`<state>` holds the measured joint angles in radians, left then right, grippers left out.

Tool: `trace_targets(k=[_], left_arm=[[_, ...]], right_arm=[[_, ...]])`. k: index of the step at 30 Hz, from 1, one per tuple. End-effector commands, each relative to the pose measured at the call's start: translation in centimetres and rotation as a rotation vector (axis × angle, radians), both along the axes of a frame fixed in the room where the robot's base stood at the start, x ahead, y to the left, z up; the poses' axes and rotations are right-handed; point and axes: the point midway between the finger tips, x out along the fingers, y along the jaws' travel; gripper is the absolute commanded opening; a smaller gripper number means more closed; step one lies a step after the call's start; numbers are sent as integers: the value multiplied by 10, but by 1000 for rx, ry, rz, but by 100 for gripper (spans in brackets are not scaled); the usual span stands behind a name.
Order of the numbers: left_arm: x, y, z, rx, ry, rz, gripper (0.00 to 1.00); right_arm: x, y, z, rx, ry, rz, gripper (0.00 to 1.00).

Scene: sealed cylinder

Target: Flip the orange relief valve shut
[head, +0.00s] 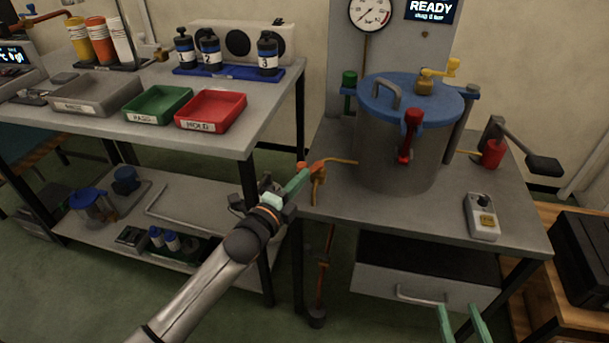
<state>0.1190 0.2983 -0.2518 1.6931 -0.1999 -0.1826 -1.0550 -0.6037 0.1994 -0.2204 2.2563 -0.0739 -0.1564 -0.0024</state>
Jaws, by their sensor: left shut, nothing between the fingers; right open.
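The orange relief valve (319,168) sits at the left edge of the right bench, on a thin brass pipe coming from the left side of the sealed cylinder (385,155). The cylinder is a grey vessel with a blue lid (405,100). My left gripper (305,175) is shut and empty, with its green fingertips right at the valve, overlapping its left part. I cannot tell whether they touch it, and the lever's exact angle is partly hidden. My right gripper (461,318) is open and empty at the bottom edge, in front of the bench drawer.
The cylinder has a red clamp handle (409,135) in front and a yellow crank (440,72) on top. A grey control box (481,215) and a black-ended lever (530,155) are to its right. Red (211,110) and green (157,104) trays stand on the left bench.

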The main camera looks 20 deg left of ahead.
Motion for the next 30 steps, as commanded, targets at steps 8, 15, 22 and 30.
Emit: trace_targets(k=[8,15,22,30], left_arm=[[2,11,1,4,0,3,0],[4,20,1,12,-1,-19,0],[7,27,2,14,-1,-173,0],[10,32,1,1,-2,-270,0]], right_arm=[[-11,-1,-41,-1,177,-15,50],[-21,-1,-65,-1,277,-22,50],[-30,-1,-84,-1,359,-27,50],[-39,-1,-98,-3,425,-30,50]])
